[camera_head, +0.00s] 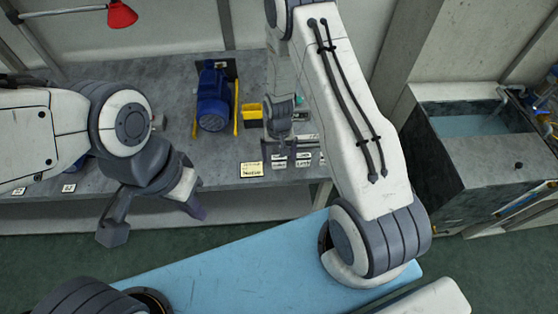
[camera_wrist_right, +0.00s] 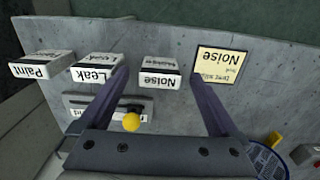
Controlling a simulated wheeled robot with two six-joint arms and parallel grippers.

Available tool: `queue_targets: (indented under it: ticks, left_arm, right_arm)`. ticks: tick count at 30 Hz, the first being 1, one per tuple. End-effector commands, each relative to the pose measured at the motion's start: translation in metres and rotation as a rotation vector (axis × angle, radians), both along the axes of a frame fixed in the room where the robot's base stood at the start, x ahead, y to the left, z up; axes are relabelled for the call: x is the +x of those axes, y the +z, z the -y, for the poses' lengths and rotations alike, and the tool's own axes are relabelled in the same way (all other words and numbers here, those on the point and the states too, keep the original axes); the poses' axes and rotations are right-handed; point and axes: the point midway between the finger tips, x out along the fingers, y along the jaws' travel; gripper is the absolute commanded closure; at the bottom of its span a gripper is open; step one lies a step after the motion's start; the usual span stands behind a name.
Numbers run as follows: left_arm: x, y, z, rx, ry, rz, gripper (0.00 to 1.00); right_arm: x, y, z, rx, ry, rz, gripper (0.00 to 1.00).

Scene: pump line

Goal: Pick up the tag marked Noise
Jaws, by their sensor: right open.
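The Noise tag (camera_wrist_right: 160,73) is a small white block with a dark edge, upside down in the right wrist view. It lies on the grey bench beside the yellow card (camera_wrist_right: 223,65), which also reads Noise. In the head view the Noise tag (camera_head: 279,164) is at the bench's front edge. My right gripper (camera_wrist_right: 163,76) is open, with its fingertips on either side of the tag; contact cannot be told. In the head view my right gripper (camera_head: 291,150) is just behind the tag row. My left gripper (camera_head: 152,222) is open and empty, in front of the bench.
The Leak tag (camera_wrist_right: 92,67) and Paint tag (camera_wrist_right: 41,65) lie in the same row, past the left finger. A blue motor (camera_head: 213,98) and yellow bin (camera_head: 251,112) stand behind. A sink (camera_head: 480,140) is right.

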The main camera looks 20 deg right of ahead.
Motion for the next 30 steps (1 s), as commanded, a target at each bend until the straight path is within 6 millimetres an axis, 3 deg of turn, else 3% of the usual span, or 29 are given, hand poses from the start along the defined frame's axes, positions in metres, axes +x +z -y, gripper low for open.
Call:
queue_targets:
  ticks: [2,9,22,29,30]
  left_arm:
    - [0.0,0.0,0.0,0.0,0.0,0.0,1.0]
    - [0.0,0.0,0.0,0.0,0.0,0.0,1.0]
    - [0.0,-0.004,0.0,0.0,0.0,0.0,1.0]
    - [0.0,-0.018,0.0,0.0,-0.001,0.0,1.0]
    - [0.0,-0.02,0.0,0.0,-0.001,0.0,1.0]
  right_arm:
    - [0.0,0.0,0.0,0.0,0.0,0.0,0.03]
    - [0.0,0.0,0.0,0.0,0.0,0.0,0.91]
    - [0.001,0.008,0.0,0.0,0.0,0.003,0.92]
    - [0.002,0.041,0.0,0.0,0.0,0.008,0.92]
    - [-0.009,0.046,0.005,0.0,-0.003,0.003,0.92]
